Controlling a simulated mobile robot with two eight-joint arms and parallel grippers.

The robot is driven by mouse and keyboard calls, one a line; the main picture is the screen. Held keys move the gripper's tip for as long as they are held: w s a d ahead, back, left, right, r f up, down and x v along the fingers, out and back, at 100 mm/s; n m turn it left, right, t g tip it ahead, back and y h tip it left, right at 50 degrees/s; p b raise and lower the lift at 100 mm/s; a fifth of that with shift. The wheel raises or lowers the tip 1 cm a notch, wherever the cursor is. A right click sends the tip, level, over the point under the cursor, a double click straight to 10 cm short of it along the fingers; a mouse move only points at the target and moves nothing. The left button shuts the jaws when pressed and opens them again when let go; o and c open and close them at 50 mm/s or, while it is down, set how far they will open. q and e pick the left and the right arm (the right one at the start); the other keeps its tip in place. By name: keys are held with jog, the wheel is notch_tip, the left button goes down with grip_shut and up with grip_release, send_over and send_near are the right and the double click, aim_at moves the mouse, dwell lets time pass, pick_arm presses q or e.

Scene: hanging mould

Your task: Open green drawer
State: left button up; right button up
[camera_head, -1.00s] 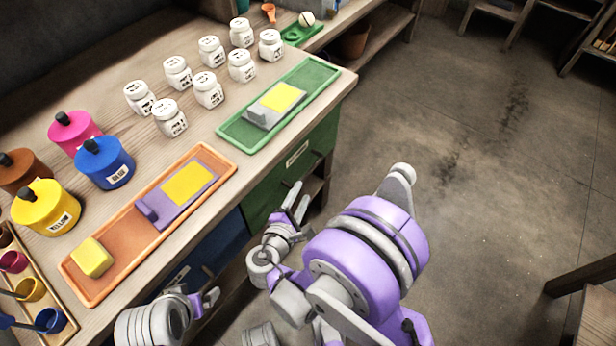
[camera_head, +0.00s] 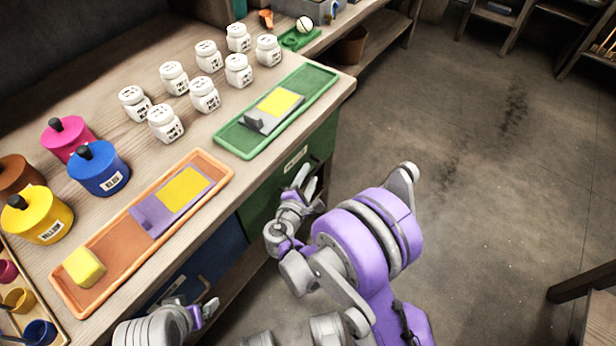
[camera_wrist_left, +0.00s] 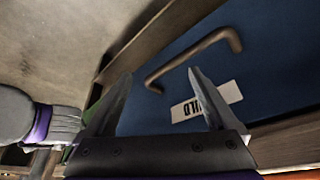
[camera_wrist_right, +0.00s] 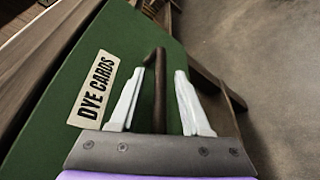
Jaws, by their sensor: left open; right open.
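The green drawer (camera_head: 324,142) is under the worktop, below the green tray, and its front looks shut. In the right wrist view the green front (camera_wrist_right: 145,45) carries a "DYE CARDS" label (camera_wrist_right: 93,90) and a dark bar handle (camera_wrist_right: 160,75). My right gripper (camera_head: 306,180) is open at this front. In its wrist view the handle appears between the two fingers; I cannot tell if they touch it. My left gripper (camera_head: 207,303) is open and empty in front of the blue drawer (camera_wrist_left: 250,50), close to its brown handle (camera_wrist_left: 200,55).
On the worktop are a green tray (camera_head: 325,84), an orange tray (camera_head: 75,262), several white jars (camera_head: 165,123) and several coloured pots (camera_head: 98,170). A dark stool or table edge (camera_head: 585,280) is at the lower right.

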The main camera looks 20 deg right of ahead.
grip_shut()
dwell(1.4)
